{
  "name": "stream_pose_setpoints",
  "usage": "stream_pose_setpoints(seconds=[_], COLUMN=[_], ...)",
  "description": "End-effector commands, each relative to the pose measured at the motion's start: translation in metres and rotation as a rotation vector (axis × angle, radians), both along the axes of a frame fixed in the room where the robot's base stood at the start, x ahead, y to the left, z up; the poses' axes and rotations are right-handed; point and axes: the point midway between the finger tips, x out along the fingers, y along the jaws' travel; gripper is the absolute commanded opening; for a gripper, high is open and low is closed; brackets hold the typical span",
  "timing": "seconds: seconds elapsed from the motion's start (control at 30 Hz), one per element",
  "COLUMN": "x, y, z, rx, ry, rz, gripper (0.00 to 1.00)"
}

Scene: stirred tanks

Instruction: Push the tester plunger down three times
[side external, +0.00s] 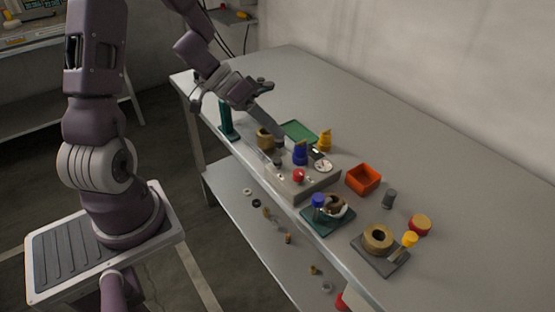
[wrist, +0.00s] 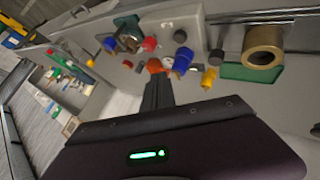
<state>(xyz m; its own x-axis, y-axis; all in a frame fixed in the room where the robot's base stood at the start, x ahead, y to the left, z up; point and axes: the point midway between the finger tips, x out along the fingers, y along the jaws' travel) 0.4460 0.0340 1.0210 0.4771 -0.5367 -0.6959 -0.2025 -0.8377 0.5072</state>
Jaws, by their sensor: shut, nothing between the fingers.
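The tester appears to be the grey box (side external: 322,184) near the table's front edge, also in the wrist view (wrist: 196,20). It carries a red knob (side external: 298,176), a small dark knob (side external: 277,162) and a white round dial (side external: 324,166). A blue stepped cone (side external: 300,153) stands at its back edge. I cannot tell which part is the plunger. My gripper (side external: 281,139) is shut and empty, above the table behind the box and beside the brass ring (side external: 265,139). In the wrist view its fingers (wrist: 158,84) show below the red knob (wrist: 149,44) and blue cone (wrist: 183,60).
A green tray (side external: 299,131) and yellow cone (side external: 325,140) stand behind the box. A teal fixture (side external: 326,224), orange bin (side external: 363,179), grey cylinder (side external: 389,198) and dark plate (side external: 382,260) lie to the right. A green stand (side external: 227,120) is at left. The table's back is clear.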

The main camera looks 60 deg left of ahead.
Motion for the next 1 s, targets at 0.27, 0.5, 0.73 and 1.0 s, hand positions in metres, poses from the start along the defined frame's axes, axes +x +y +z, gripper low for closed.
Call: stream_pose_setpoints(seconds=[0.27,0.5,0.73,1.0], x=[0.0,0.0,0.0,0.0], y=[0.0,0.0,0.0,0.0], z=[-0.038,-0.051,-0.051,-0.051], rx=[-0.004,0.0,0.001,0.0], ry=[0.002,0.002,0.001,0.001], rz=[0.002,-0.001,0.0,-0.001], gripper=[0.0,0.0,0.0,0.0])
